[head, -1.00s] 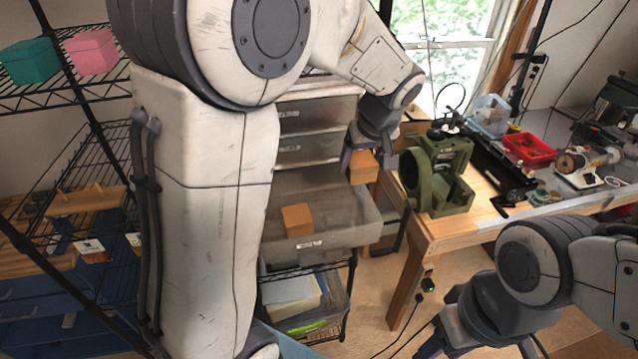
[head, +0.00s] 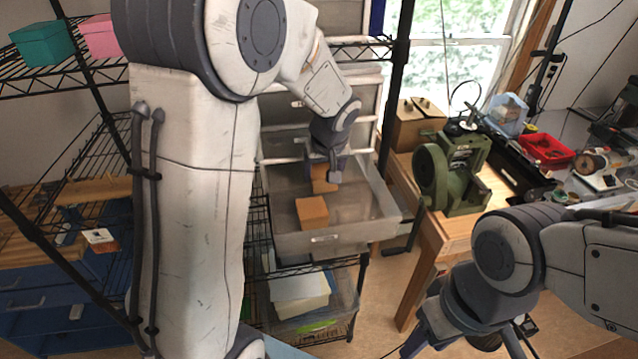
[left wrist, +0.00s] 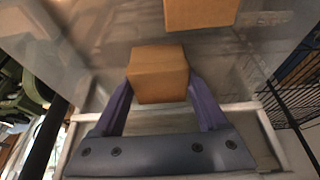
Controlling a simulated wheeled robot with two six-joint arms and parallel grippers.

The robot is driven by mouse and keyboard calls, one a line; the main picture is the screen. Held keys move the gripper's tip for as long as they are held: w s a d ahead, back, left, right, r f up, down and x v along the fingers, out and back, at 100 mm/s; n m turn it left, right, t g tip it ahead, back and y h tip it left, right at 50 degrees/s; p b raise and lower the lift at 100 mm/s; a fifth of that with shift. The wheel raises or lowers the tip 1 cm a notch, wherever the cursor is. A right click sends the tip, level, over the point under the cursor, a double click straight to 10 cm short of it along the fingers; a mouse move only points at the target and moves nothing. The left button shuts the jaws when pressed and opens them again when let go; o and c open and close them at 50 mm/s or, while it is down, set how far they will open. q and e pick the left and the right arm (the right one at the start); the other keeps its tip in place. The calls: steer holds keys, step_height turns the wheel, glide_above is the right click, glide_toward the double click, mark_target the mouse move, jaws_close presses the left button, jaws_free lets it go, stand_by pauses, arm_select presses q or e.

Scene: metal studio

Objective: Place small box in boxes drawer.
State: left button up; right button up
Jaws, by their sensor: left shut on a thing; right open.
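The boxes drawer (head: 335,236) is a pulled-out translucent grey drawer in the rack; it also shows in the left wrist view (left wrist: 75,75). One brown box (head: 311,212) sits inside it near the front; the left wrist view shows it at the top (left wrist: 199,10). My left gripper (head: 325,178) is shut on another small brown box (head: 322,186), held over or inside the drawer behind the first box. The held box fills the space between the fingers in the left wrist view (left wrist: 158,75). I cannot tell whether it touches the drawer floor. My right gripper (head: 462,350) is low at the right, partly cut off, open and empty.
A wooden workbench stands to the right with a green machine (head: 452,172), a red tray (head: 545,150) and a cardboard box (head: 417,122). A lower bin (head: 315,295) is under the drawer. Wire shelves with teal (head: 42,43) and pink boxes are at the left.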

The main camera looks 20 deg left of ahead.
arm_select(q)
step_height(320, 180, down, 3)
steer(key=shift+r+b, duration=0.1)
steer(key=shift+b, duration=0.4)
steer(key=shift+r, duration=0.1)
steer(key=o, duration=1.4)
steer(key=shift+s+d+r, duration=0.1)
steer(key=shift+r, duration=0.2)
steer(key=b+v, duration=0.2)
steer(key=v, duration=0.9)
steer(key=shift+s+r, duration=0.1)
steer(key=shift+r, duration=0.15)
arm_select(e)
step_height(320, 180, down, 4)
steer(key=shift+r, duration=0.1)
